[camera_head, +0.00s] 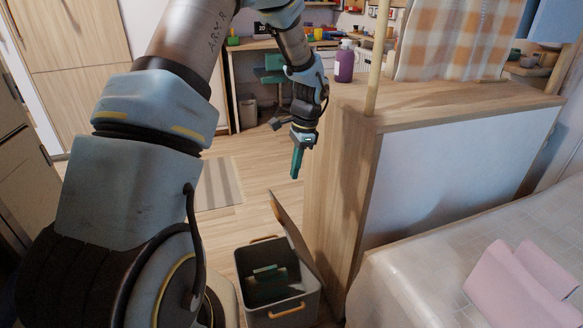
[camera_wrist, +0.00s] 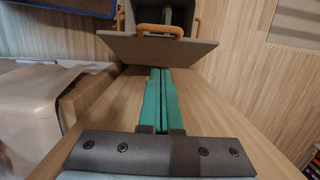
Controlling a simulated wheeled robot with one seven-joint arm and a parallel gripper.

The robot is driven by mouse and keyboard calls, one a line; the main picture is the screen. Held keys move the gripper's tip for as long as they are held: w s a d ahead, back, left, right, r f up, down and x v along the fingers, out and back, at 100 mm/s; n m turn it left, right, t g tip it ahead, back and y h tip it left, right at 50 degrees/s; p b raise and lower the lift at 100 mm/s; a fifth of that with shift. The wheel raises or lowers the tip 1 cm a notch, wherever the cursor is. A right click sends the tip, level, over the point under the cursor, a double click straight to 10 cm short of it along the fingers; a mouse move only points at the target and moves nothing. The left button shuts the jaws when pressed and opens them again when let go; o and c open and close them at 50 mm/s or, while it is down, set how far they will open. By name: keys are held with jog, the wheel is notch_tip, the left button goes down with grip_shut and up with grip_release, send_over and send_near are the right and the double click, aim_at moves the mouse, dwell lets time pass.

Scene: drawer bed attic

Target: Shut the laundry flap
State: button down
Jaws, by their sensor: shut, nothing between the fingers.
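The laundry bin (camera_head: 253,321) is a grey box with orange handles on the floor beside the wooden partition. Its flap (camera_head: 291,232) stands raised, tilted towards the partition. In the wrist view the grey flap (camera_wrist: 135,48) lies across the picture beyond the fingertips, with an orange handle above its middle. My gripper (camera_head: 295,176) points down, above and beyond the bin in the head view, left of the partition. Its green fingers (camera_wrist: 161,72) are together and empty. I cannot tell from the wrist view how far the fingertips are from the flap.
The wooden partition (camera_head: 338,190) stands right of the bin, with a purple bottle (camera_head: 344,62) on its top. The bed (camera_head: 420,285) is at the lower right. A striped rug (camera_head: 217,183) lies on open floor to the left. Something dark green shows inside the bin.

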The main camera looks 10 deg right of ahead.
send_near(281, 215)
jog(key=d+f, duration=0.1)
jog(key=shift+w+a+f+b, duration=0.1)
jog(key=shift+a+f+b, duration=0.2)
jog(key=shift+a+f, duration=0.75)
jog(key=shift+a, duration=0.3)
jog(key=shift+a, duration=0.15)
